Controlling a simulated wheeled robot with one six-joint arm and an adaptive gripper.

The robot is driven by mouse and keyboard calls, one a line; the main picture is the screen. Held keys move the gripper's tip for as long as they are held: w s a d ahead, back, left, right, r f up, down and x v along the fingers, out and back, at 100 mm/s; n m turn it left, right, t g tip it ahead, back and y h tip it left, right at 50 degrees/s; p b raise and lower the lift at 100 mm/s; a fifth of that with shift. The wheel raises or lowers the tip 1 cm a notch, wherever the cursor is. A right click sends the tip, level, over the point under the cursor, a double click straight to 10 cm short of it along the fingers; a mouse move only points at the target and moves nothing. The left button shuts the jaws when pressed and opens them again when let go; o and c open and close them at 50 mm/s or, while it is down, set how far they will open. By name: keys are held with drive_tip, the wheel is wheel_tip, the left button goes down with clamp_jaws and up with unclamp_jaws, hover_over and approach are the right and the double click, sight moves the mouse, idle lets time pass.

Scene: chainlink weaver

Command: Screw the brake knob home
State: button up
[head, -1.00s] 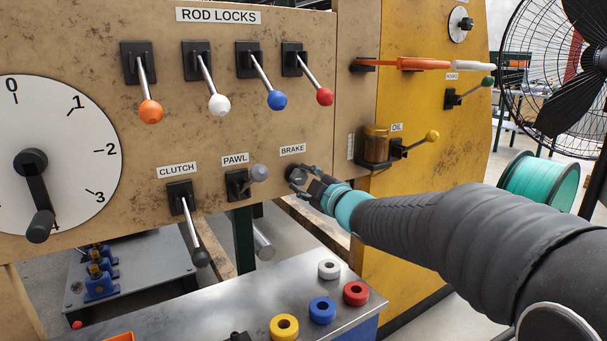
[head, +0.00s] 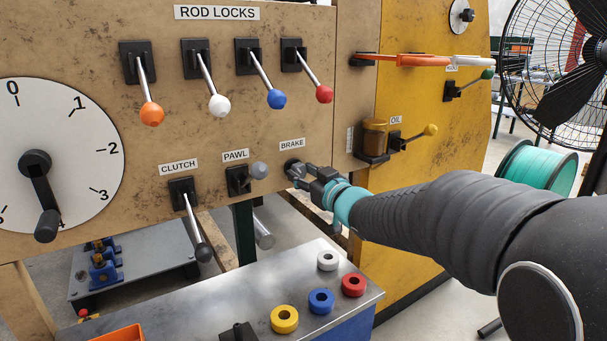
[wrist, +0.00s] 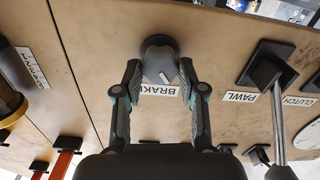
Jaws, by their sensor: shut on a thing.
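In the head view the brake knob (head: 292,170) is small and partly hidden by my fingers. My gripper (head: 303,174) reaches it from the right. In the wrist view my gripper (wrist: 160,78) has one finger on each side of the knob, shut on it. The BRAKE label (wrist: 160,90) shows upside down there, partly behind the fingers. Whether the knob sits flush with the panel cannot be told.
The pawl knob (head: 259,170) and clutch lever (head: 197,228) stand out left of the brake. Rod lock levers (head: 262,80) hang above. The oil cup (head: 375,138) is to the right. A metal bench (head: 240,305) with coloured rings lies below.

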drive_tip(key=shift+f+m, duration=0.15)
drive_tip(key=shift+m, duration=0.35)
drive_tip(key=o, duration=1.1)
drive_tip(key=shift+a, duration=0.1)
drive_tip(key=shift+o, duration=0.2)
drive_tip(key=shift+s, duration=0.1)
drive_tip(key=shift+s+d, duration=0.2)
drive_tip(key=shift+d, duration=0.1)
drive_tip(key=v, duration=1.1)
drive_tip(key=shift+s, duration=0.15)
